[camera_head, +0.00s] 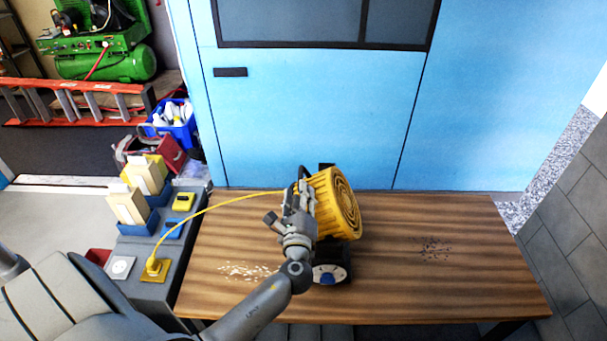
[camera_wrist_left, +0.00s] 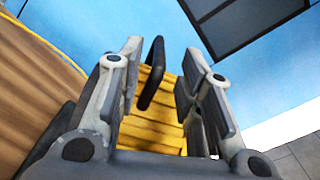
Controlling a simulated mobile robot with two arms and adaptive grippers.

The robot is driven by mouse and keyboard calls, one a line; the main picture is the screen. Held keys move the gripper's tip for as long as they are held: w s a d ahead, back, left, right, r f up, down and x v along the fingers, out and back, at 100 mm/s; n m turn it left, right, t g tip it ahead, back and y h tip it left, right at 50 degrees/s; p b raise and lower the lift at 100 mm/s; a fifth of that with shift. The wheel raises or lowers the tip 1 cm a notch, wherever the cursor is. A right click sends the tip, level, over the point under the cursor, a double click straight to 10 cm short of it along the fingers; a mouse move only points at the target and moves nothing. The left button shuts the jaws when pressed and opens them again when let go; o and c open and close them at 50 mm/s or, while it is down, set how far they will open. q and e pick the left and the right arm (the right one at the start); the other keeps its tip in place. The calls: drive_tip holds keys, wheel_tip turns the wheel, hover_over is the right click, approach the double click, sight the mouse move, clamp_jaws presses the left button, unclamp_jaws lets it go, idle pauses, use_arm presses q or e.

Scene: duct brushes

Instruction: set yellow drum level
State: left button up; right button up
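The yellow drum (camera_head: 334,201) is above the wooden table, its ringed round face turned right and tilted. Its ribbed yellow side also shows in the left wrist view (camera_wrist_left: 154,132). A black handle (camera_wrist_left: 151,73) stands up from the drum between my left gripper's fingers. My left gripper (camera_head: 301,197) is at the drum's left side, fingers apart. In the wrist view the handle lies nearer the left finger, with a gap to the right one. A black part with a blue disc (camera_head: 329,275) is below the drum. My right gripper is not in view.
The wooden table (camera_head: 400,290) has pale flecks at left and dark specks (camera_head: 433,250) at right; its right half is otherwise clear. A yellow cable (camera_head: 215,205) runs from the drum to a yellow plug (camera_head: 154,269) on the grey side unit. A blue wall stands behind.

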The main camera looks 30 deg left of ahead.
sight(301, 169)
use_arm(q)
drive_tip(key=p+x, duration=0.1)
drive_tip(key=x, duration=0.6)
drive_tip(key=shift+w+f, duration=0.1)
drive_tip(key=shift+w, duration=0.05)
clamp_jaws()
